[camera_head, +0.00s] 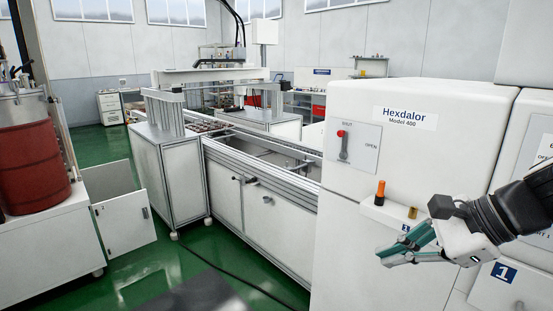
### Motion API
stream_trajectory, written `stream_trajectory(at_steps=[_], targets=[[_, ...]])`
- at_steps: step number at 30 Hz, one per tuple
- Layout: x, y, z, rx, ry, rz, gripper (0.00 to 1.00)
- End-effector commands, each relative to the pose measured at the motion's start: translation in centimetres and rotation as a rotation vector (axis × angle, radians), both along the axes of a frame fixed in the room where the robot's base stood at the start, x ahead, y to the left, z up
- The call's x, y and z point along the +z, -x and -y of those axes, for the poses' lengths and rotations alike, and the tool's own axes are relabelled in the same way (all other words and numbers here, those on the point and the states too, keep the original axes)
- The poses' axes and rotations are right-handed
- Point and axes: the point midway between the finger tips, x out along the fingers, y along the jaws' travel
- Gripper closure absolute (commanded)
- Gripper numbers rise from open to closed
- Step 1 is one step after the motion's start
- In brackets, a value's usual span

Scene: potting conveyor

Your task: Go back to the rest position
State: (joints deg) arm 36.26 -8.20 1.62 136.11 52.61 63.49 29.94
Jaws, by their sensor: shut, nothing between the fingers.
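My gripper (392,257) is at the lower right in the head view, on the end of my dark arm that reaches in from the right edge. Its teal-lined fingers are together and point left, with nothing between them. It hangs in front of the white Hexdalor Model 400 machine (440,95), below and to the right of the machine's orange-topped knob (380,191). I cannot tell how far the gripper is from the machine's face.
A long white conveyor bench (262,200) runs back to the left from the machine. A red drum (30,165) stands on a white cabinet (45,245) with an open door (125,219) at left. A dark cable lies on the green floor (140,275), which is otherwise mostly clear between them.

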Motion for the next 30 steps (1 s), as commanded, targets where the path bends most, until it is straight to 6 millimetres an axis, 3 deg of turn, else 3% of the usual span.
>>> stream_trajectory(at_steps=[1, 5, 9, 12, 19, 30], targets=[[0.3, 1.8, -1.8, 0.136, 0.106, 0.033, 1.0], [0.3, 6.5, -4.1, 0.485, 0.383, 0.12, 1.0], [0.6, 10.6, -4.4, 0.847, 0.674, 0.232, 1.0], [1.0, 12.5, -3.8, 1.066, 0.859, 0.311, 1.0], [2.0, 14.2, -2.3, 1.35, 1.114, 0.416, 1.0], [2.1, 14.3, -2.1, 1.382, 1.145, 0.427, 1.0]])
